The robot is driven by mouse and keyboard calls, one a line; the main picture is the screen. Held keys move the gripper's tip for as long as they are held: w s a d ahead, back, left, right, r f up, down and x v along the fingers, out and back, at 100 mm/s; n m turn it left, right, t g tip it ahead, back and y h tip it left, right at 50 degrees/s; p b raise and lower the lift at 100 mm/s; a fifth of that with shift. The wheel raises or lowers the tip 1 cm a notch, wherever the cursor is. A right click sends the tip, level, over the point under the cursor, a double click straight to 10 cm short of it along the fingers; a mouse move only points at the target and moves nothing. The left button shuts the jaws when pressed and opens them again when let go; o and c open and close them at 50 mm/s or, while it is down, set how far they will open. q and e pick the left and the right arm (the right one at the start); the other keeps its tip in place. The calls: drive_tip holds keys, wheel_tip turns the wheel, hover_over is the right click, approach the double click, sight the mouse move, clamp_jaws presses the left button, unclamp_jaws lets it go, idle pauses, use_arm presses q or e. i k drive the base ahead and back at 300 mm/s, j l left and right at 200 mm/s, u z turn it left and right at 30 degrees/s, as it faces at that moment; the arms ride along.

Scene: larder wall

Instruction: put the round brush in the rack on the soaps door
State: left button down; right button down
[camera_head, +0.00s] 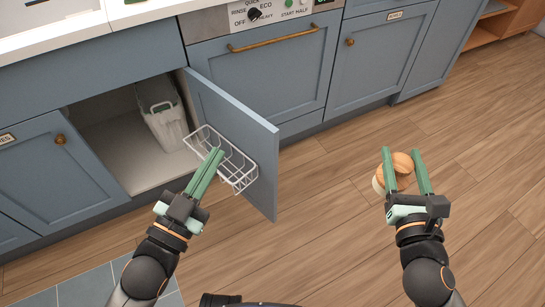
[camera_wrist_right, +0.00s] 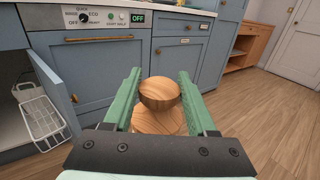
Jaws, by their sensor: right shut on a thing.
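The round brush (camera_head: 403,163) is wooden, with a round knob on a wider round base. It sits between the green fingers of my right gripper (camera_head: 402,153), which is shut on it above the floor. The right wrist view shows the knob of the brush (camera_wrist_right: 160,94) up, between the two fingers; its bristles are mostly hidden. The white wire rack (camera_head: 239,171) hangs on the inner face of the open soaps door (camera_head: 240,122). My left gripper (camera_head: 218,154) is shut, its fingers together, in front of the rack; I cannot tell whether it touches the rack.
The open cupboard (camera_head: 115,150) holds a white bin (camera_head: 163,112). A dishwasher front (camera_head: 262,80) and closed blue cupboards (camera_head: 378,58) stand behind. The door's free edge juts into the room. The wooden floor between door and right gripper is clear.

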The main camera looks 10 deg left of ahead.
sight(227, 161)
drive_tip(key=i+j+z, duration=0.15)
drive_tip(key=j+z, duration=0.2)
drive_tip(key=j, duration=1.15)
drive_tip(key=j+z, duration=0.4)
drive_tip(key=j, duration=1.15)
drive_tip(key=k, duration=0.05)
